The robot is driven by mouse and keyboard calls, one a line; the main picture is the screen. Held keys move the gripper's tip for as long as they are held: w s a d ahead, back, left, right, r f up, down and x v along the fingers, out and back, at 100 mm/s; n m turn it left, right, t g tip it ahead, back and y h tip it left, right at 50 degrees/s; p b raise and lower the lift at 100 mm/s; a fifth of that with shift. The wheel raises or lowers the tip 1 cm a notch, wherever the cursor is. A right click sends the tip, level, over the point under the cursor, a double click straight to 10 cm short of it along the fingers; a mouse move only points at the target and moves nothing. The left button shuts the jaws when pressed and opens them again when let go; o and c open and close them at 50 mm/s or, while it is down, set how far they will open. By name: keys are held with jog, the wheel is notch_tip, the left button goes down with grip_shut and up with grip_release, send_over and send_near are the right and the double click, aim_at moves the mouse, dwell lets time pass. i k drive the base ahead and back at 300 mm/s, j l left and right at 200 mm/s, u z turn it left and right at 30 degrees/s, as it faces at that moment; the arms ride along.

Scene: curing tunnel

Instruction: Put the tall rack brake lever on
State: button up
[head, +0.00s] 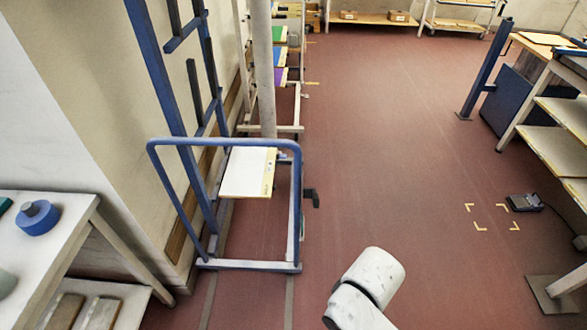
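A tall rack with a blue frame (152,75) stands along the left wall. Its rounded blue push bar (222,143) faces me, and a pale board (247,172) shows behind that bar. A small dark part, which looks like the brake lever (311,197), sticks out to the right from the rack's right post, partway up. I cannot tell from here whether it is on or off. My white arm link shows at the bottom, on the floor side right of the rack and apart from it. My gripper is out of view.
A table (62,212) with a blue roll (37,217) stands at the left front. A benchtop shelf unit (555,150) stands at the right. A dark pedal (525,202) lies by yellow corner marks. The red floor (400,150) between is clear.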

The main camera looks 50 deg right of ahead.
aim_at(307, 193)
jog(key=k+l, duration=0.15)
jog(key=l, duration=0.15)
jog(key=k+l+z, duration=0.1)
jog(key=l, duration=0.2)
jog(key=k+l, duration=0.2)
jog(key=k+l+z, duration=0.1)
jog(key=l, duration=0.3)
jog(key=k, duration=0.05)
